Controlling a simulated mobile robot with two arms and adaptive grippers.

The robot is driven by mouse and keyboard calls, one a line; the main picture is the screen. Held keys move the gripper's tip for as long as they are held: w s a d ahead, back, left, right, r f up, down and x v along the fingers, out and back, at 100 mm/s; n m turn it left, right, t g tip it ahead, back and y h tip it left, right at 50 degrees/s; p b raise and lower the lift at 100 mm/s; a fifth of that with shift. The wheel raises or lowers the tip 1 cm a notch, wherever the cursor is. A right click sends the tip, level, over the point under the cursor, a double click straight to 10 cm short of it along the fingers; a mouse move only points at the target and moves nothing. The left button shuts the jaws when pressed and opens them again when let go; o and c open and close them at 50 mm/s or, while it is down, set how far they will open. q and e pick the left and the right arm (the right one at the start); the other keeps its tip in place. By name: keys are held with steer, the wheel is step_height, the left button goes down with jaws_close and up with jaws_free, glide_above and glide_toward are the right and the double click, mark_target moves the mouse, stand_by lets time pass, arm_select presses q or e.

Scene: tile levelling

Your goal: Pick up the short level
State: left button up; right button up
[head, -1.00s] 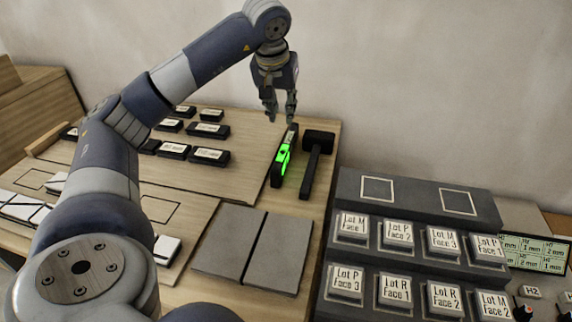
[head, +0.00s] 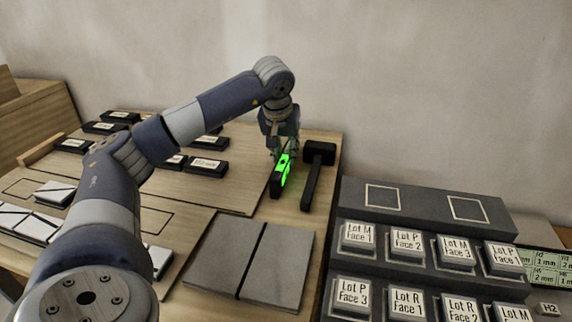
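The short level (head: 276,187) is a black bar with bright green parts, lying on the wooden table to the left of a black mallet (head: 314,172). My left gripper (head: 280,157) is down at the far end of the level, with its fingers around or just above that end. The fingers are small and partly merge with the dark level, so I cannot tell whether they are closed on it. My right gripper is not in view.
The mallet lies close on the right of the level. Grey tiles (head: 209,254) lie in front of it. Black labelled blocks (head: 207,168) stand to the left. A dark stepped rack (head: 352,212) with labelled lot tiles is at the right.

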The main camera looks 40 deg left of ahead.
mark_target(286, 155)
arm_select(q)
steer(key=x, duration=0.3)
jaws_close()
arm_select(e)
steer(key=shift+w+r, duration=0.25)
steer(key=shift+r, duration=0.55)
arm_select(q)
steer(key=shift+r, duration=0.15)
